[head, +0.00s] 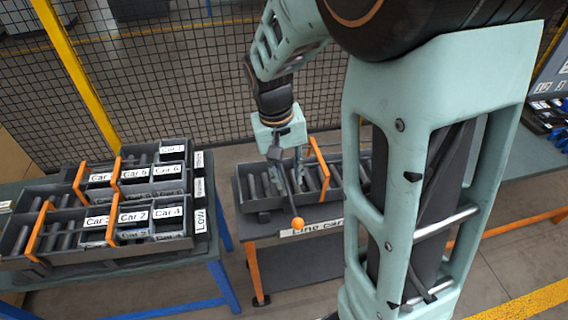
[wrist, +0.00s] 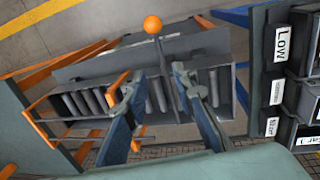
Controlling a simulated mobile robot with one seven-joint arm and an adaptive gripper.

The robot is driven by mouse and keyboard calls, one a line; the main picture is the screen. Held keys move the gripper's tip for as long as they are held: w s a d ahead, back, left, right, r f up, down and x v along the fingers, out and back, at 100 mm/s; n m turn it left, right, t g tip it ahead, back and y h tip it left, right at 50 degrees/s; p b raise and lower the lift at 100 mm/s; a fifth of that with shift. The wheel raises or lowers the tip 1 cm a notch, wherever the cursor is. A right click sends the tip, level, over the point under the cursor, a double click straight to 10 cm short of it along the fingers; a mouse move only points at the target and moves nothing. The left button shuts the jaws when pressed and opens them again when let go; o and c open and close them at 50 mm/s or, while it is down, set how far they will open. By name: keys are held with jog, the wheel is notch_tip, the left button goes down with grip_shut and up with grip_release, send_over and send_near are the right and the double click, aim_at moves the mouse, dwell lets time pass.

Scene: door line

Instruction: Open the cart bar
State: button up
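The line cart (head: 262,225) stands beyond my arm, with a grey slotted tray on top and a label partly reading "Line car" on its front edge. The cart bar (head: 289,200) is a thin dark rod ending in an orange ball (head: 298,223) that points to the cart's front. In the wrist view the bar (wrist: 165,58) runs from its orange ball (wrist: 152,24) toward the space between my fingers. My gripper (head: 287,182) is over the tray, pointing down. In the wrist view my gripper (wrist: 158,80) is open, its fingers apart on either side of the bar. Contact cannot be told.
A table at left carries dark bins (head: 100,215) with orange handles and labels such as "Car 7" and "LOW". A mesh fence (head: 200,90) with a yellow post (head: 80,75) stands behind. Another table with blue parts (head: 548,115) is at right. My arm hides the cart's right part.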

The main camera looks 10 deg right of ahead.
aim_at(292, 205)
jog(key=f, duration=0.6)
jog(key=d+f, duration=0.1)
jog(key=f, duration=0.3)
jog(key=shift+d, duration=0.1)
grip_shut()
jog(key=shift+b, duration=0.3)
grip_release()
jog(key=shift+f, duration=0.1)
